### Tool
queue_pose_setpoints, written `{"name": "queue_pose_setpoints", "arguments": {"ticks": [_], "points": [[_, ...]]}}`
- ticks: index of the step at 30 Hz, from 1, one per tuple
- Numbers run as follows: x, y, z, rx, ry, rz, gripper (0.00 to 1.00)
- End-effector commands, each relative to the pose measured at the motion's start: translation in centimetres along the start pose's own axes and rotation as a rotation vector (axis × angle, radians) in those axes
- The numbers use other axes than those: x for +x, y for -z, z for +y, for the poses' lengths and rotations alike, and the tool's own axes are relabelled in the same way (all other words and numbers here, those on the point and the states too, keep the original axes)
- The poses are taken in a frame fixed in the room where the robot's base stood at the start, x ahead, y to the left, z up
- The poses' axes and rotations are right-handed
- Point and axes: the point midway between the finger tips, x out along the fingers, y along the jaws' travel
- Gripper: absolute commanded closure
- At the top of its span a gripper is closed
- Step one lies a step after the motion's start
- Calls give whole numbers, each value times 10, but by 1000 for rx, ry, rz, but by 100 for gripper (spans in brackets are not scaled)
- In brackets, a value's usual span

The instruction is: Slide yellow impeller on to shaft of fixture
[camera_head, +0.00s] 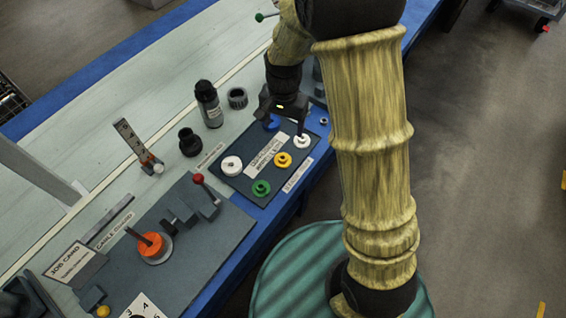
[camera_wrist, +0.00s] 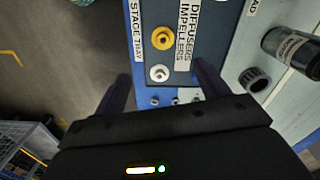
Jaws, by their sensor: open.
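The yellow impeller (camera_head: 283,159) lies on the dark stage tray (camera_head: 237,184), between a white one and a green one. In the wrist view the yellow impeller (camera_wrist: 162,38) is at the upper middle, beyond the fingertips. My gripper (camera_head: 285,118) is open and empty over the tray's far end, apart from the yellow impeller. In the wrist view my gripper (camera_wrist: 162,74) has its fingers spread to either side of the small white impeller. The likely fixture is an orange round piece (camera_head: 155,249) with a dark shaft (camera_head: 139,237) rising from it, on a grey plate at lower left.
The tray also holds a small white impeller (camera_head: 302,141), a green impeller (camera_head: 261,188), a blue one (camera_head: 272,123) and a white disc (camera_head: 231,165). A black bottle (camera_head: 209,104) stands behind the tray. A red-knobbed lever (camera_head: 199,179) rises between tray and fixture.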

Motion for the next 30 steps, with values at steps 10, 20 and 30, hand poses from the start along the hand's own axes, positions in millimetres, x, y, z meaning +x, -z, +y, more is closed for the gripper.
{"name": "queue_pose_setpoints", "arguments": {"ticks": [10, 20, 30], "points": [[18, 0, 1, -1, -2, -2, 26], [76, 0, 1, -1, -3, -3, 26], [121, 0, 0, -1, -1, -1, 26]]}}
